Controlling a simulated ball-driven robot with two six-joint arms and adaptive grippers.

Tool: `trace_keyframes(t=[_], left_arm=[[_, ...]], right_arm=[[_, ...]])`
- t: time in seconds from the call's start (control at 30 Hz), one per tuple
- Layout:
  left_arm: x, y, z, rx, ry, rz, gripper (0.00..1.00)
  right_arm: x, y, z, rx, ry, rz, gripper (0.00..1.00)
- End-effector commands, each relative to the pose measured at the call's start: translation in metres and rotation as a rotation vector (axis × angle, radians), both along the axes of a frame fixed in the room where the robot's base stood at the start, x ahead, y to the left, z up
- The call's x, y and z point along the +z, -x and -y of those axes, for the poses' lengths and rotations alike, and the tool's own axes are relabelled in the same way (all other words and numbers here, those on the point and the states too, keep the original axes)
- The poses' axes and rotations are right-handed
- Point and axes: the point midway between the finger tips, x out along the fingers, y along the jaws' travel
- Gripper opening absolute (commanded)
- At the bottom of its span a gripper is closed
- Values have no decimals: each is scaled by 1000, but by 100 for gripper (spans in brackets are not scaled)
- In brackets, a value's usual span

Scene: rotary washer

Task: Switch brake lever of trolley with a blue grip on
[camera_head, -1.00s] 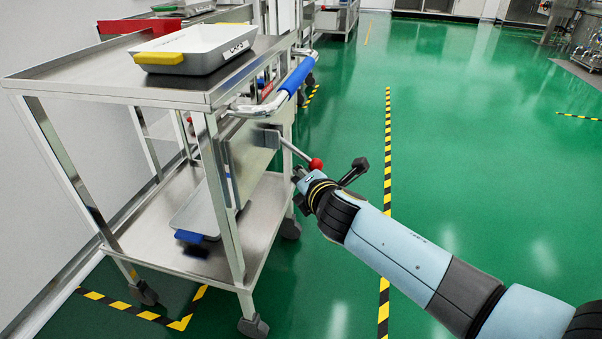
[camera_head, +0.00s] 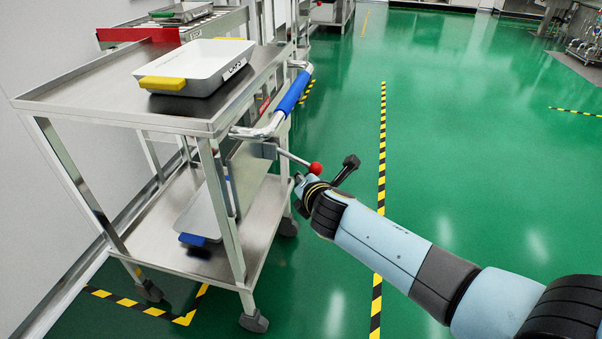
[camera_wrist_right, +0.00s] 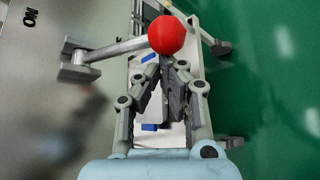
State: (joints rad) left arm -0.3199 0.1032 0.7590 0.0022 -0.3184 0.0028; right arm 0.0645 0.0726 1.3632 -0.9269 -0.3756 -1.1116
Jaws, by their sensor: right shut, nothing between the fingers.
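The steel trolley (camera_head: 215,128) stands at the left, with a blue grip (camera_head: 294,92) on its push handle. The brake lever (camera_head: 292,157) sticks out below the handle and ends in a red ball (camera_head: 316,169). In the right wrist view the lever's metal rod (camera_wrist_right: 112,50) runs from a plate at the left to the red ball (camera_wrist_right: 166,36). My right gripper (camera_head: 299,181) is beside the ball, just below it in the head view. In the wrist view its fingers (camera_wrist_right: 169,70) are shut and empty, their tips just under the ball. Contact cannot be told. My left gripper is out of view.
A white tray with a yellow handle (camera_head: 162,83) sits on the trolley's top, and a tray with a blue handle (camera_head: 193,239) is on its lower shelf. More carts stand behind. The green floor (camera_head: 440,150) to the right is clear, with striped tape.

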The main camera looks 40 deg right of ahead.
Motion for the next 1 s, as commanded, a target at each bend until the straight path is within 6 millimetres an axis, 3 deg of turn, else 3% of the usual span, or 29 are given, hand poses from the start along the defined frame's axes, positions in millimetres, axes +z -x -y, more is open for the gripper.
trace_keyframes(t=[0.03,0.27,0.4,0.6,1.0], left_arm=[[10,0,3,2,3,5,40],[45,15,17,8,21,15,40],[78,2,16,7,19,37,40],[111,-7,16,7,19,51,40],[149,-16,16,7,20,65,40]], right_arm=[[11,-1,1,-1,14,-11,0],[29,3,5,-1,109,-121,0],[42,6,8,-1,197,-223,0],[56,9,10,-1,320,-370,0],[81,10,10,0,494,-573,0]])
